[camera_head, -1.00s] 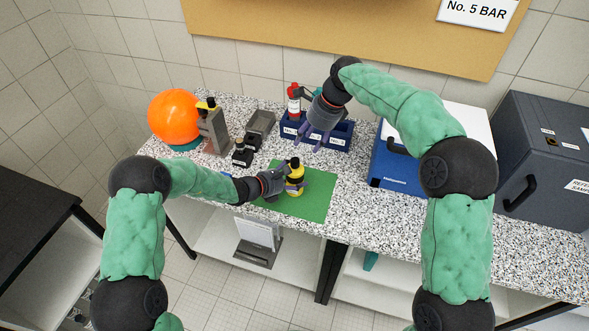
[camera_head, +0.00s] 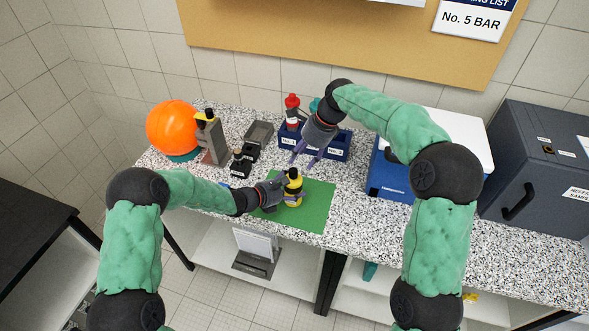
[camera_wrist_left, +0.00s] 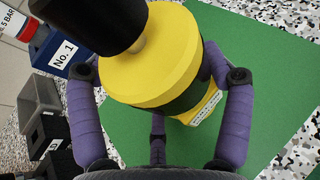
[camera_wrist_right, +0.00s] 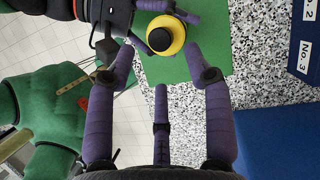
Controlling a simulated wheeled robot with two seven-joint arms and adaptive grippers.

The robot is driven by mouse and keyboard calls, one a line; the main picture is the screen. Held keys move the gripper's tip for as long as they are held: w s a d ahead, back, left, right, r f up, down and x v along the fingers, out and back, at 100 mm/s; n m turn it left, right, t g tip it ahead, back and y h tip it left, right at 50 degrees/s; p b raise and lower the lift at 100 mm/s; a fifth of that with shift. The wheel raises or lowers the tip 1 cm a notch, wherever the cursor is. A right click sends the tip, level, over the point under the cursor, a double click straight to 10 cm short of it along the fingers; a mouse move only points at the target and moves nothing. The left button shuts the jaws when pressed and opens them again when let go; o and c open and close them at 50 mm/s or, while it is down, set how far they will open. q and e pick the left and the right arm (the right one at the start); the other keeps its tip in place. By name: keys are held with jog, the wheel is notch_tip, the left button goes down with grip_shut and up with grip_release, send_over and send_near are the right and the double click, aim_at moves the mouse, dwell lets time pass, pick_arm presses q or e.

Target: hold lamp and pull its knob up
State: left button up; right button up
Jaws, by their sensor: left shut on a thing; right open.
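The lamp is yellow and black with a black knob on top. It stands upright on the green mat (camera_head: 318,205) in the head view, where the lamp (camera_head: 294,191) is beside my left gripper (camera_head: 285,190). In the left wrist view the lamp's yellow body (camera_wrist_left: 155,60) sits between the purple fingers, which are shut on it. Its black knob (camera_wrist_left: 100,20) fills the upper left there. The right wrist view looks down on the knob (camera_wrist_right: 160,39). My right gripper (camera_head: 307,154) is open and empty, above and behind the lamp, with fingers spread.
A blue numbered bin (camera_head: 335,148) with a red-capped bottle (camera_head: 292,112) stands behind the mat. Left are an orange ball-like object (camera_head: 173,128), a grey stand (camera_head: 212,140) and small dark holders (camera_head: 241,163). A blue case (camera_head: 385,180) and dark grey box (camera_head: 535,165) stand right.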

aim_at(293, 170)
jog(key=x, duration=0.6)
jog(key=shift+a+f, duration=0.1)
jog(key=shift+f, duration=0.15)
grip_shut()
